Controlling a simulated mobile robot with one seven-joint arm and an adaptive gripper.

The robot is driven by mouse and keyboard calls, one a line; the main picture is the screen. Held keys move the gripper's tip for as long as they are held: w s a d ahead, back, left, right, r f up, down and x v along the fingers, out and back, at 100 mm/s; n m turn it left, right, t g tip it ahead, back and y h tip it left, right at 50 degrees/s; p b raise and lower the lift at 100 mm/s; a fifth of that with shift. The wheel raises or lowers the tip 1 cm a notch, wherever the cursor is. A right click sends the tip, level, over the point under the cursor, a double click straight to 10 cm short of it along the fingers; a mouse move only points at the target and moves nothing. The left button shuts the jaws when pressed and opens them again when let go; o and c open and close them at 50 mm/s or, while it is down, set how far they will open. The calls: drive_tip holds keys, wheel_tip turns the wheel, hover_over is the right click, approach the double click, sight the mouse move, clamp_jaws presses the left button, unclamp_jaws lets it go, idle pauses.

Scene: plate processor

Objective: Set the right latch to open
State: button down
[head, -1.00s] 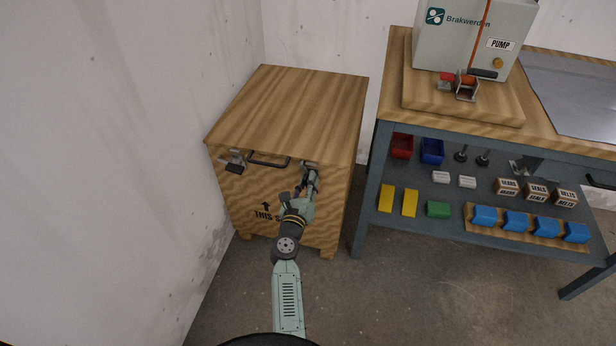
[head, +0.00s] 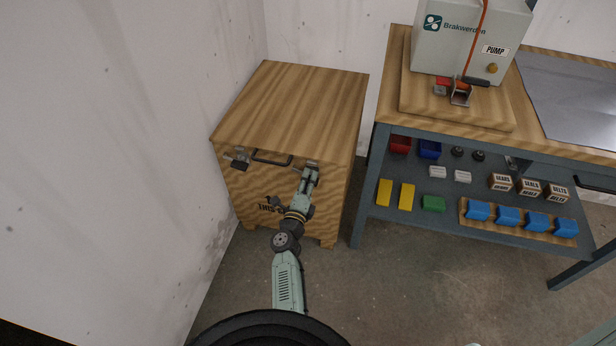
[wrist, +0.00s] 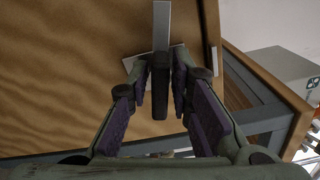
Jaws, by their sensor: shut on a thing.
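The wooden crate (head: 290,105) stands against the wall, with two metal latches on the upper edge of its front. The right latch (head: 312,163) is partly hidden by my gripper (head: 308,178) in the head view. In the wrist view, the latch's grey metal strip (wrist: 161,25) runs down to a dark grip (wrist: 160,92) between my fingers. My gripper (wrist: 162,82) is shut on this dark grip. A small plate of the latch (wrist: 133,62) shows behind the fingers. The head view does not clearly show the latch's angle.
The left latch (head: 240,155) and a black handle (head: 271,158) are beside the right latch on the crate front. A workbench (head: 368,165) with bins and blocks on its shelf stands to the right. Open floor (head: 400,290) lies in front.

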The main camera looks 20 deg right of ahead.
drive_tip(key=shift+n, duration=0.6)
drive_tip(key=c, duration=1.6)
unclamp_jaws()
drive_tip(key=shift+c, duration=0.2)
drive_tip(key=v, duration=1.2)
